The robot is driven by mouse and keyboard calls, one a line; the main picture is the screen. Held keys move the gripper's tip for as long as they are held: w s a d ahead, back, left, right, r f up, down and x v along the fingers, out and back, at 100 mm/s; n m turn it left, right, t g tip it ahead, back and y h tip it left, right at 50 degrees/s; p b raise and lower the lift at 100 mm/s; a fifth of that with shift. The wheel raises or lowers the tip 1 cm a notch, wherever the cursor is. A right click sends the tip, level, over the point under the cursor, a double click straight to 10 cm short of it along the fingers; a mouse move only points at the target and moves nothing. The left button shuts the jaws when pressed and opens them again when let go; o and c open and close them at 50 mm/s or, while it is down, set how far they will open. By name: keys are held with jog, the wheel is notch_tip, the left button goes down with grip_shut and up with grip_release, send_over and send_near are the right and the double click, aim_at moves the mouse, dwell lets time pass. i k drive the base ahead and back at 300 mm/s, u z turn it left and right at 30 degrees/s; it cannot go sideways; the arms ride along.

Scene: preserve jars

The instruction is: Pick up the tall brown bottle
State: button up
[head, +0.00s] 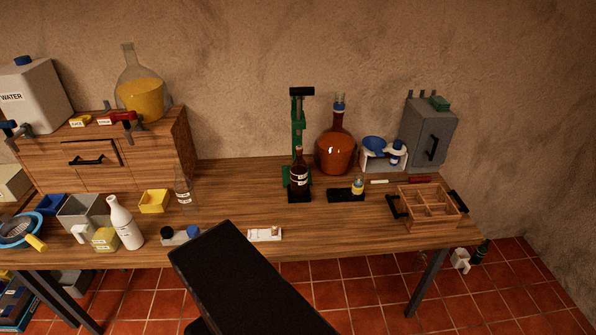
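The tall brown bottle (299,178) stands upright on the wooden bench, right of the middle of the head view. It is dark, with a reddish top and a pale label. It stands at the green bottle press (298,122), whose column rises behind it. A black base shows under the bottle. My black arm link fills the lower middle of the view, in front of the bench and apart from the bottle. My gripper is not visible.
A round amber flask (337,150) stands just right of the bottle. A black scale (345,194) and a wooden divided crate (429,207) lie farther right. A clear bottle (185,193) and white bottle (125,224) stand left. Bench surface between the clear bottle and press is mostly free.

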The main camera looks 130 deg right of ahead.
aim_at(299, 169)
jog(key=z, duration=0.05)
jog(key=k, duration=1.1)
jog(key=z, duration=0.75)
jog(key=k, duration=0.65)
jog(key=z, duration=0.65)
jog(key=k, duration=0.75)
jog(key=u, duration=0.2)
jog(key=i, duration=0.8)
jog(key=z, duration=0.05)
